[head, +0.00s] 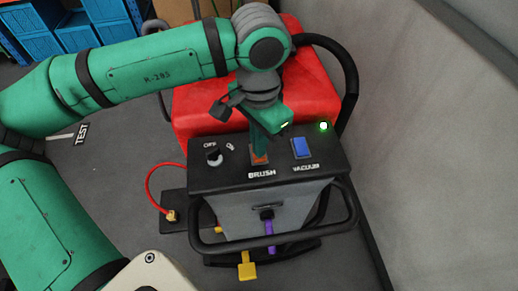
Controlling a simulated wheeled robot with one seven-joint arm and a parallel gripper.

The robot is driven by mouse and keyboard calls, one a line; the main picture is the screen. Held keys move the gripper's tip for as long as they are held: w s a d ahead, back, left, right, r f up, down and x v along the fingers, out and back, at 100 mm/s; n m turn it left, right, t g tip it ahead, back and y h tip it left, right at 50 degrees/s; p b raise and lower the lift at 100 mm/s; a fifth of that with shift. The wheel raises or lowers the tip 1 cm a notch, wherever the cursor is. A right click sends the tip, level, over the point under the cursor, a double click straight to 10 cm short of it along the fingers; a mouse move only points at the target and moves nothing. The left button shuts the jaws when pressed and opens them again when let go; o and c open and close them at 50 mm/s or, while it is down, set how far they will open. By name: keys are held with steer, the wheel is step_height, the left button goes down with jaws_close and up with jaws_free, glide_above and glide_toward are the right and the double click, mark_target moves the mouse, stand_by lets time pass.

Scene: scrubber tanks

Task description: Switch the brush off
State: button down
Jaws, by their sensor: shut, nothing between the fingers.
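The brush switch (260,161) is a small orange-red rocker on the black control panel, above the white word BRUSH. My gripper (259,150) is shut and empty, pointing down right at this switch. Its fingers hide most of the switch, so I cannot tell which way the rocker is tilted or whether the tips touch it.
A blue vacuum switch (301,147) sits right of the brush switch, with a lit green lamp (323,126) above it. A key knob (213,155) marked OFF is on the left. The red tank (315,85) rises behind; a black handlebar (345,215) surrounds the front.

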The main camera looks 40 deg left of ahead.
steer(key=shift+f, duration=0.7)
stand_by(0.7)
steer(key=shift+r, duration=0.1)
step_height(320, 180, up, 7)
stand_by(0.9)
stand_by(0.5)
